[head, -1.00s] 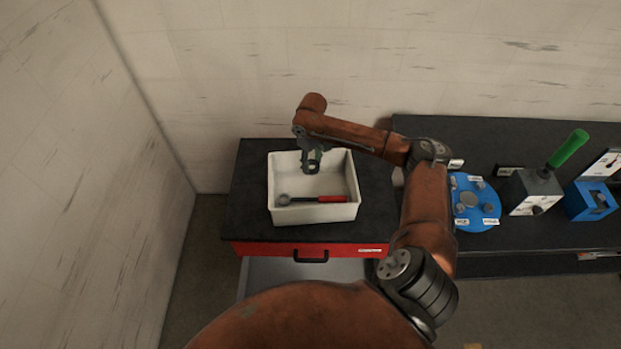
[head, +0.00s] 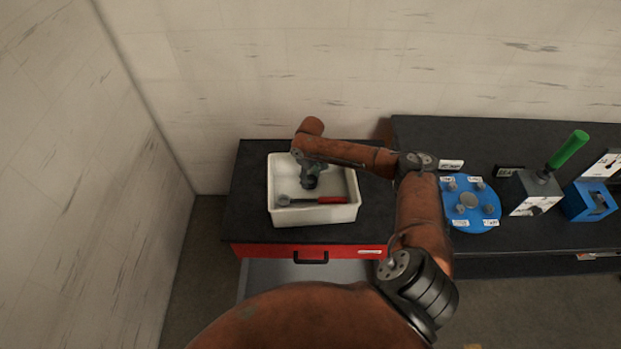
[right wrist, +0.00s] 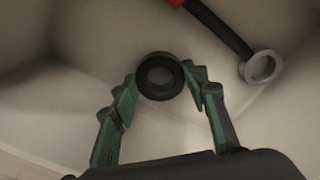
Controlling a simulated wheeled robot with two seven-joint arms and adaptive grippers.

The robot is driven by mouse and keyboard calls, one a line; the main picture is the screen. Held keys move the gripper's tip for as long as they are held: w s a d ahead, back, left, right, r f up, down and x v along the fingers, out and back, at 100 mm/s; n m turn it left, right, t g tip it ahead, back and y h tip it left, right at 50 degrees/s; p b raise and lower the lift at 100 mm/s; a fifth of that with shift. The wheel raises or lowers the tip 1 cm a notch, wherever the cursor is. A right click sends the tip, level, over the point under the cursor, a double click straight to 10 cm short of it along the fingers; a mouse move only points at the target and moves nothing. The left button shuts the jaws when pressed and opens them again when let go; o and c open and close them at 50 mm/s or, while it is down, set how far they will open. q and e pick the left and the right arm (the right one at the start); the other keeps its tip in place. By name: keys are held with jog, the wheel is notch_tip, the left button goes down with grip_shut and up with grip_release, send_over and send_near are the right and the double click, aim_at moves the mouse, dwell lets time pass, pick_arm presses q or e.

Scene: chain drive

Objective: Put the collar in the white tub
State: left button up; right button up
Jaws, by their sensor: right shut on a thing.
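The white tub (head: 286,219) stands on the black top of the red cabinet in the head view. My right gripper (head: 309,184) reaches down inside the tub. In the right wrist view my right gripper (right wrist: 160,80) is shut on the collar (right wrist: 160,62), a dark ring with a hole through it, held between the fingertips. The tub's pale inside (right wrist: 130,140) surrounds it in that view. I cannot tell whether the collar touches the tub floor. My left gripper is not in view.
A red-handled tool with a ring end (head: 330,200) lies in the tub, beside the gripper; it also shows in the right wrist view (right wrist: 262,66). On the bench to the right are a blue disc (head: 470,205) and a green-handled device (head: 535,190). Walls stand left and behind.

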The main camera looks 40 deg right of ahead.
jog(key=o, duration=1.5)
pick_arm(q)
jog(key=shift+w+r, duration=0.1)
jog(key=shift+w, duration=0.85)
pick_arm(e)
jog(key=shift+o, duration=0.2)
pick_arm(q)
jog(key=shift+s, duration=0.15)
pick_arm(e)
jog(key=shift+r, duration=0.2)
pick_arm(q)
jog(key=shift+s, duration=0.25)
pick_arm(e)
notch_tip(320, 180, up, 12)
jog(key=shift+f, duration=0.1)
